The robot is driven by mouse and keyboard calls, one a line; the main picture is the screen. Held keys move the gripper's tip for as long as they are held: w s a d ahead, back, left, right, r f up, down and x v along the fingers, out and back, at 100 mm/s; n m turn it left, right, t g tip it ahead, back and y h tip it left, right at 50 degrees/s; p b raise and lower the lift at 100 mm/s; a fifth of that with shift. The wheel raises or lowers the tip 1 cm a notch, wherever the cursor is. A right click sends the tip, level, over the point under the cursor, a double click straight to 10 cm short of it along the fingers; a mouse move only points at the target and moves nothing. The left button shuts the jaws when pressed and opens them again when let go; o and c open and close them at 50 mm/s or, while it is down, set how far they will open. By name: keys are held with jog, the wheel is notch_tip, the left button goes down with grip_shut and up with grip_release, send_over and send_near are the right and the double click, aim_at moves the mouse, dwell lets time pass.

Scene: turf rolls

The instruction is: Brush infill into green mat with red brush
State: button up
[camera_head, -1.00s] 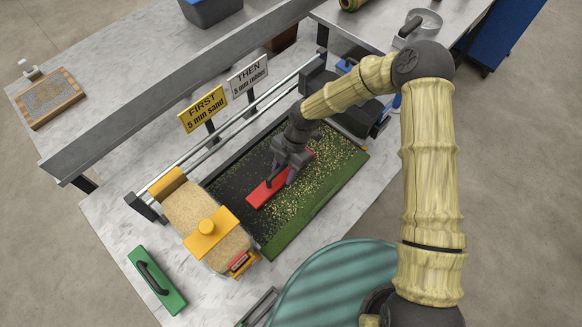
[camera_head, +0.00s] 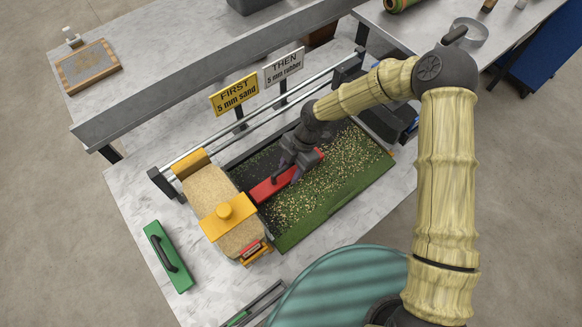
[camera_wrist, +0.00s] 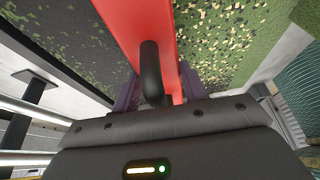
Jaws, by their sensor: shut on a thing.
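The red brush (camera_head: 269,187) is a long red block with a black handle. My gripper (camera_head: 294,172) is shut on that handle and holds the brush across the green mat (camera_head: 322,212). In the wrist view the red brush (camera_wrist: 140,20) runs up the picture, with its black handle (camera_wrist: 151,70) between my purple fingers. The mat is dark with sparse specks on the brush's left side. On its right, tan infill (camera_head: 352,157) is scattered thickly over green. Whether the bristles touch the mat is hidden.
A sand-filled spreader (camera_head: 213,200) with yellow ends stands at the mat's left end. A green brush (camera_head: 168,257) with a black handle lies front left on the table. Signs reading "FIRST 5 mm sand" (camera_head: 234,94) and "THEN 5 mm rubber" (camera_head: 284,68) stand behind, near metal rails.

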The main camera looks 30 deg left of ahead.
jog(key=shift+w+d, duration=0.3)
jog(key=shift+w, duration=0.45)
jog(key=shift+w+d, duration=0.25)
jog(key=shift+w, duration=0.45)
jog(key=shift+s, duration=0.1)
jog(key=shift+s+a, duration=0.3)
jog(key=shift+s, duration=0.45)
jog(key=shift+s+a, duration=0.3)
jog(key=shift+s, duration=0.4)
jog(key=shift+w, duration=0.15)
jog(key=shift+w+d, duration=0.6)
jog(key=shift+w, duration=0.95)
jog(key=shift+w+d, duration=0.55)
jog(key=shift+w, duration=1)
jog(key=shift+w+d, duration=0.6)
jog(key=shift+w, duration=0.95)
jog(key=shift+w+d+b, duration=0.15)
jog(key=shift+w+d, duration=0.2)
jog(key=shift+w, duration=0.55)
jog(key=shift+w+d+b, duration=0.15)
jog(key=shift+w+d, duration=0.15)
jog(key=shift+w, duration=0.6)
jog(key=shift+w+d+b, duration=0.15)
jog(key=shift+w+d, duration=0.2)
jog(key=shift+w, duration=0.55)
jog(key=shift+s, duration=0.1)
